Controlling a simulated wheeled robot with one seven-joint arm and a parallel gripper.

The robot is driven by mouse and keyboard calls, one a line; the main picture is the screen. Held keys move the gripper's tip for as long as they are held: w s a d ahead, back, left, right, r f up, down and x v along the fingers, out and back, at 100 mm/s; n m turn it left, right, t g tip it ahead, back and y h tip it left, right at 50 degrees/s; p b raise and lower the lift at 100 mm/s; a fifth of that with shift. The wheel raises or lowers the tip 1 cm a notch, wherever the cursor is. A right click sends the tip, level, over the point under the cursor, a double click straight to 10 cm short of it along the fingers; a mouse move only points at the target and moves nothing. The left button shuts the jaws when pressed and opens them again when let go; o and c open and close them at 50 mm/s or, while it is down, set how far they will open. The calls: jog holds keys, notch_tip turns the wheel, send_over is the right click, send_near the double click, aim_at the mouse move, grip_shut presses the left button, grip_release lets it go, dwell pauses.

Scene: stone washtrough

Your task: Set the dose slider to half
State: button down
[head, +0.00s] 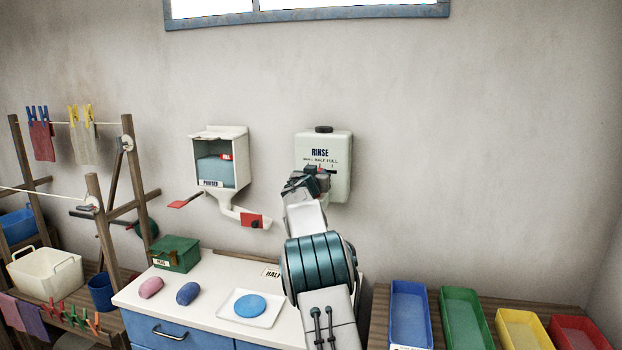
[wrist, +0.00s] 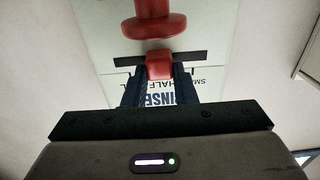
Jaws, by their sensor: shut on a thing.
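The white rinse dispenser (head: 341,187) hangs on the wall, marked RINSE with small, half and full along a scale. Its red slider knob (wrist: 159,66) sits in a dark slot (wrist: 188,57) on the front. My gripper (head: 308,178) is at the dispenser's front. In the wrist view, my gripper (wrist: 159,76) has its dark fingers on either side of the knob, shut on it. The fingers partly cover the lettering, so I cannot tell exactly which mark the knob is at. A red part with a rounded end (wrist: 153,26) is beyond the slot.
A white powder dispenser (head: 240,150) with red levers is left of my arm. The white counter (head: 210,282) below holds a green box (head: 176,254), two soaps, a dish and a card reading HALF (head: 272,272). Coloured trays (head: 410,318) stand at right. The wall right of the dispenser is clear.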

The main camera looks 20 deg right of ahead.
jog(key=c, duration=1.2)
grip_release()
jog(key=shift+o, duration=0.2)
jog(key=shift+a, duration=0.1)
jog(key=shift+s+a+f+b, duration=0.1)
jog(key=shift+s+b, duration=0.1)
jog(key=shift+b, duration=0.2)
jog(key=b+v, duration=0.8)
jog(key=v, duration=0.5)
jog(key=shift+s+b, duration=0.2)
jog(key=shift+b, duration=0.1)
